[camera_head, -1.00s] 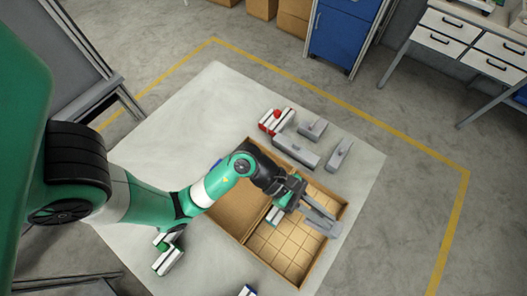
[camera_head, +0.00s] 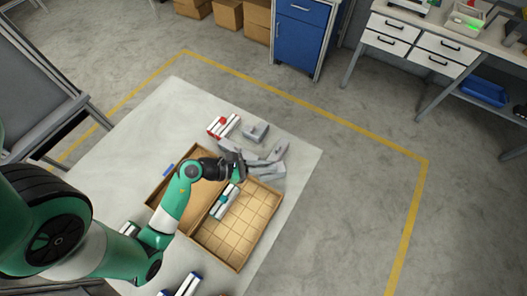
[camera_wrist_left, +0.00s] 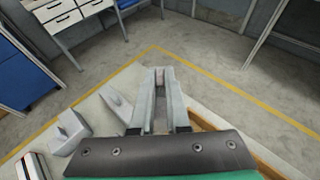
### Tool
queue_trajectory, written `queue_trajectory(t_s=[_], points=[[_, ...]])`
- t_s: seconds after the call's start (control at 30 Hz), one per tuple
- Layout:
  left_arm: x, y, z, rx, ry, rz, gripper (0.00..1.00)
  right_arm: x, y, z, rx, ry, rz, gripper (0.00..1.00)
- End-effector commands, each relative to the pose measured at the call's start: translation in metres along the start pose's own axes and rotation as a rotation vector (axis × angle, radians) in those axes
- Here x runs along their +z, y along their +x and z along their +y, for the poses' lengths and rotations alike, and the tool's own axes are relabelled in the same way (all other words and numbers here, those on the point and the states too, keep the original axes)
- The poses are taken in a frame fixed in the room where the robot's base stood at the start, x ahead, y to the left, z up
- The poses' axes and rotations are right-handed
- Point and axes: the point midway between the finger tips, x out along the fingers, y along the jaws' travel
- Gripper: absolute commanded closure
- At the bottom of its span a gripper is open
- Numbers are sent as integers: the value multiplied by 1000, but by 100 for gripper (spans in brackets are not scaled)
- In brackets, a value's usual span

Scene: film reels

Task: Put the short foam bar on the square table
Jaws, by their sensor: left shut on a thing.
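My left gripper (camera_head: 265,165) is above the back right edge of the shallow box. In the left wrist view its two long grey fingers (camera_wrist_left: 160,76) are close together, with a small pale, pinkish piece (camera_wrist_left: 160,87) between them. I cannot tell whether this is the short foam bar. Grey bar-like pieces lie on the pale square tabletop (camera_head: 305,160): a short block (camera_head: 255,132), also in the left wrist view (camera_wrist_left: 70,132), and a slimmer one with a raised part (camera_wrist_left: 117,103). Others near the gripper are partly hidden. My right gripper is not in view.
The wooden box (camera_head: 222,258) has an empty gridded compartment, with a teal-and-white piece (camera_head: 224,201) at its divider. A red-and-white piece (camera_head: 223,126) lies behind it, a blue-and-white one (camera_head: 183,285) in front. The tabletop's right side is clear.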

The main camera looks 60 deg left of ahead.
Motion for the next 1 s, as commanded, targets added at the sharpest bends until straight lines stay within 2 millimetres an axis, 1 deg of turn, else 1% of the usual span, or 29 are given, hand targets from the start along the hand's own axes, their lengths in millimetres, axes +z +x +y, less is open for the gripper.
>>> queue_trajectory(t_s=[0.07,0.17,0.27,0.4,0.47,0.5,0.6,0.7,0.8,0.9,0.97,1.0], points=[[0,2,0,-1,1,0,100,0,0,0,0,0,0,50],[-2,14,5,-4,3,-1,100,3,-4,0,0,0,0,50],[-4,38,14,-5,5,-2,100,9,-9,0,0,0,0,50],[-8,81,30,-4,4,-2,100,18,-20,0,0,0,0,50],[-9,98,37,-5,3,-2,100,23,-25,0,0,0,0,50],[-19,109,40,-4,0,1,100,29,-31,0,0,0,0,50],[-32,132,47,-3,0,0,100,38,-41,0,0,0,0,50],[-39,146,52,-2,0,0,100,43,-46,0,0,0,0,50],[-40,151,54,-2,1,0,100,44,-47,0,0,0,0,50],[-40,151,54,-2,1,0,100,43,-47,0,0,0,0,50],[-43,155,55,-2,1,0,100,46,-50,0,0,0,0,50],[-46,160,56,-3,1,0,100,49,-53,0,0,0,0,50]])
